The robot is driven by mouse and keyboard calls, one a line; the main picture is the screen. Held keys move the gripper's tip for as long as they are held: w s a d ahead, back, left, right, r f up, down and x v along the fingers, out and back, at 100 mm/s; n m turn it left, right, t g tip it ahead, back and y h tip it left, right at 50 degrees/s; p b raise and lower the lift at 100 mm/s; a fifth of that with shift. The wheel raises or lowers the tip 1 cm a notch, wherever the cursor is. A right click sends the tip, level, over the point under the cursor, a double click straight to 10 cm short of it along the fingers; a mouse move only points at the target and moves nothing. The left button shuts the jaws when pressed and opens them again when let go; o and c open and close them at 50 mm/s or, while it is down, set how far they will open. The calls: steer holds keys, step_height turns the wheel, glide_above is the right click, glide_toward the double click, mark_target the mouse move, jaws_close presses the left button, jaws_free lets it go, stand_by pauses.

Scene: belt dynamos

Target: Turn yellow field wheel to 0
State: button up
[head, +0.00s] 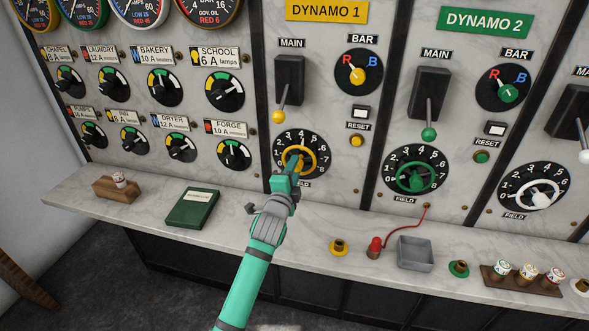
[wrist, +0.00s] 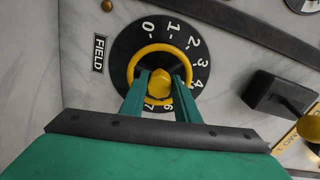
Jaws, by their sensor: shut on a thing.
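The yellow field wheel (head: 313,161) sits on a black dial numbered from 0 up to 8, low on the DYNAMO 1 panel. It also shows in the wrist view (wrist: 133,68) as a yellow ring with a round yellow hub. My gripper (head: 294,164) reaches it from the front, with a finger on either side of the hub inside the ring, shut on the wheel. In the wrist view the fingers (wrist: 160,80) cover parts of the ring and dial. The 0 mark (wrist: 148,27) is in clear view there. The wheel's pointer is hidden, so I cannot tell its reading.
Above the wheel are the yellow-tipped main lever (head: 279,117) and the yellow reset button (head: 356,141). The green field wheel (head: 417,181) is to the right. The shelf below holds a green book (head: 194,207), a grey tray (head: 416,254) and a red plug (head: 375,247).

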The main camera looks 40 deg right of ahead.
steer(key=n, duration=1.3)
steer(key=shift+s+d+f+n, duration=0.15)
steer(key=shift+f+n, duration=0.15)
steer(key=shift+n, duration=0.1)
steer(key=n, duration=0.6)
steer(key=shift+s+d, duration=0.1)
steer(key=n, duration=0.5)
steer(key=shift+s, duration=0.1)
steer(key=shift+n, duration=0.3)
steer(key=o, duration=1)
steer(key=shift+o, duration=0.2)
steer(key=shift+r, duration=0.1)
